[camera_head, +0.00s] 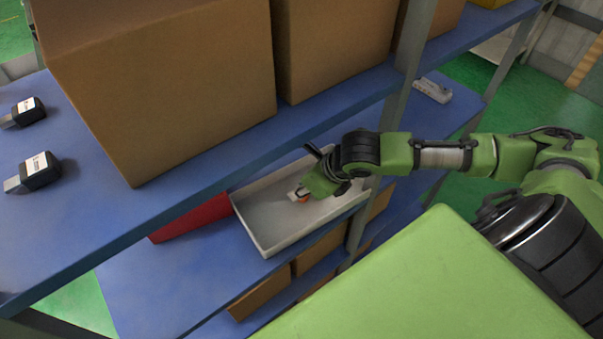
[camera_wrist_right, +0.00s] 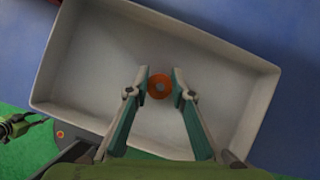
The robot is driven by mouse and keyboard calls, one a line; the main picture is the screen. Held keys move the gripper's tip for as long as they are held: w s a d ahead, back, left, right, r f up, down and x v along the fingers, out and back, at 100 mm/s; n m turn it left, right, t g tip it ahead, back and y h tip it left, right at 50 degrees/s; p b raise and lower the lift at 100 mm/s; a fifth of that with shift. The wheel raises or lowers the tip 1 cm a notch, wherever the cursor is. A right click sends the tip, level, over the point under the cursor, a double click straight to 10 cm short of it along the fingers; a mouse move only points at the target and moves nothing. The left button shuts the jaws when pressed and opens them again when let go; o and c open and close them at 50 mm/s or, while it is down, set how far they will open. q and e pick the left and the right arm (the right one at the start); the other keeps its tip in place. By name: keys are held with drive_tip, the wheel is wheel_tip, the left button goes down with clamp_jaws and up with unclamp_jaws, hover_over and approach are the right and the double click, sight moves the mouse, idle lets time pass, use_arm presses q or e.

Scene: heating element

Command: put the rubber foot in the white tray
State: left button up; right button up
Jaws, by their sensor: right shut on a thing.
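The white tray (camera_head: 262,238) sits on the blue lower shelf, and in the right wrist view (camera_wrist_right: 75,50) it fills most of the picture. My right gripper (camera_head: 297,194) reaches in over the tray. The rubber foot (camera_wrist_right: 160,87) is an orange ring with a pale centre, between the fingertips of my right gripper (camera_wrist_right: 159,84) in the right wrist view. The gripper is shut on it, over the inside of the tray. Whether the foot touches the tray floor cannot be told. My left gripper is not in view.
A red bin (camera_head: 192,218) stands left of the tray. Cardboard boxes (camera_head: 160,80) fill the upper shelf (camera_head: 60,225), whose edge runs close above the tray. A grey shelf post (camera_head: 388,130) stands close to my right arm. Two dark devices (camera_head: 40,171) lie at the upper left.

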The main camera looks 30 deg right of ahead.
drive_tip(key=shift+f, duration=0.1)
drive_tip(key=shift+f, duration=0.15)
drive_tip(key=o, duration=1)
drive_tip(key=shift+o, duration=0.2)
drive_tip(key=v, duration=1.2)
drive_tip(key=shift+r, duration=0.2)
